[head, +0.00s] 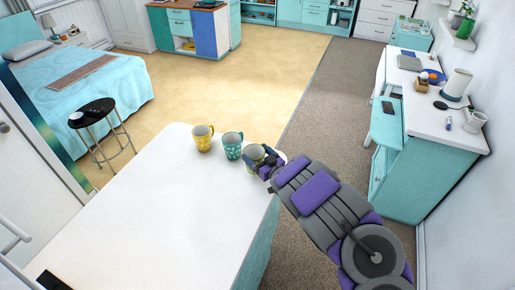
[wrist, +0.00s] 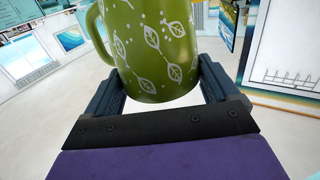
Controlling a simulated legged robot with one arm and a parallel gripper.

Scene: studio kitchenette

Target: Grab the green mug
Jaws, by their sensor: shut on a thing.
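The green mug (wrist: 152,45) with a white leaf pattern fills the upper middle of the wrist view, its handle at the left. My gripper (wrist: 155,95) has one finger on each side of the mug and is shut on it. In the head view the green mug (head: 254,152) is at the far right corner of the white table, partly hidden by my gripper (head: 265,162). I cannot tell whether its base touches the table.
A teal mug (head: 232,146) stands just left of the green mug, and a yellow mug (head: 203,138) stands farther left. The white table (head: 165,215) is mostly bare. A black stool (head: 92,112) stands beyond it, and a desk (head: 425,115) with several items is at the right.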

